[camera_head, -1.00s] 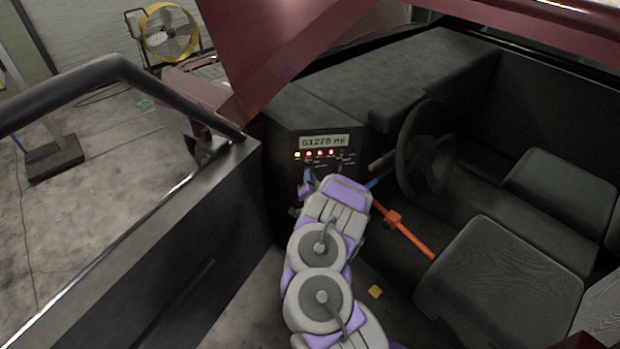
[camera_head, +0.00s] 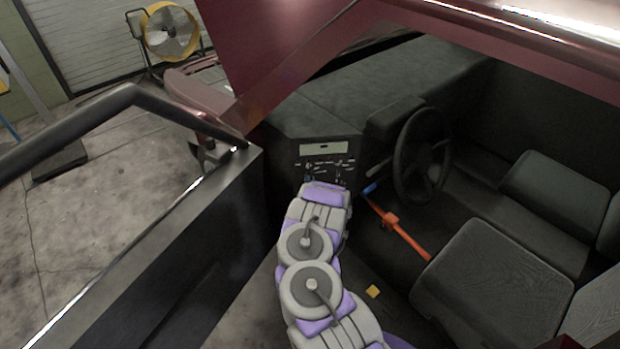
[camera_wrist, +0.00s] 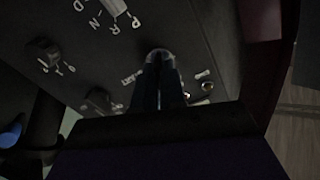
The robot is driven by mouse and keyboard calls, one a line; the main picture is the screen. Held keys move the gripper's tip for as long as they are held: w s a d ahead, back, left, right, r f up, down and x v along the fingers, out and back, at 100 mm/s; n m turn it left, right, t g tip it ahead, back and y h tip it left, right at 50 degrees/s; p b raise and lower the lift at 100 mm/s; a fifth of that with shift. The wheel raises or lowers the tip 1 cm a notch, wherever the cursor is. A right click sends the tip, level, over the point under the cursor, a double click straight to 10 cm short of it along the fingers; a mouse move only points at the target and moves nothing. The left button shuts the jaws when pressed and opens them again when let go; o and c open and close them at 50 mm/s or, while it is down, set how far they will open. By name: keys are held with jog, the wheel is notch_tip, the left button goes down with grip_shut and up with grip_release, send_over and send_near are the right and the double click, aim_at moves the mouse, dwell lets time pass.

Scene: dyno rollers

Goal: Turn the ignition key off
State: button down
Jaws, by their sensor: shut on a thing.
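The dark dash panel (camera_head: 345,170) carries a display (camera_head: 323,148), which shows only a short dark mark, and its warning lights are unlit. My arm covers the lower panel in the head view, and my gripper's fingers are hidden there. In the wrist view the two dark fingers of my gripper (camera_wrist: 160,62) are close together with their tips at the panel. They are shut on the ignition key, which is mostly hidden between the tips. The panel (camera_wrist: 195,45) fills much of this dim view.
The wrist view shows dark knobs (camera_wrist: 44,54) and (camera_wrist: 101,99) and a gear selector (camera_wrist: 115,7) near the fingers. The steering wheel (camera_head: 422,153), an orange bar (camera_head: 405,235) and seats (camera_head: 500,275) are right of my arm. The open door (camera_head: 190,255) is left.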

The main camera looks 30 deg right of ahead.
jog(key=shift+n+p, duration=1.95)
jog(key=shift+n, duration=0.15)
jog(key=c, duration=1.2)
grip_release()
jog(key=p+v, duration=0.4)
jog(key=v, duration=1.3)
jog(key=shift+s, duration=0.2)
jog(key=shift+f, duration=0.2)
